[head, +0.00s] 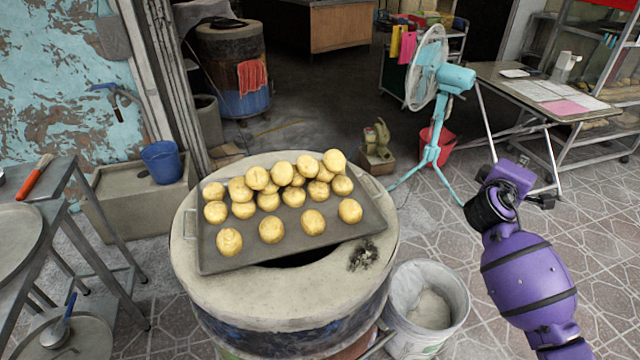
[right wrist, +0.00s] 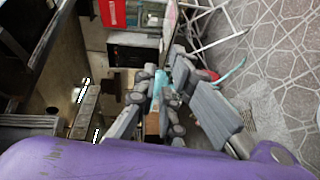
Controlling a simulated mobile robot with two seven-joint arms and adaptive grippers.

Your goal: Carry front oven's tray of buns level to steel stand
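A dark rectangular tray (head: 345,232) with several pale golden buns (head: 270,229) rests on top of the front barrel oven (head: 215,290), partly over its dark opening. It sits slightly turned, with a wire handle at its left and right ends. A grey metal stand (head: 52,187) is at the left edge and may be the steel stand. My right gripper (head: 538,198) is off to the right, apart from the tray. In the right wrist view my right gripper (right wrist: 168,118) has its fingers spread, with nothing between them. My left gripper is not in view.
A white bucket (head: 428,308) stands beside the oven at right. A turquoise fan (head: 428,115) and a table with papers (head: 545,92) are behind at right. A blue bucket (head: 163,161) sits on a ledge at left. Tiled floor is free at right.

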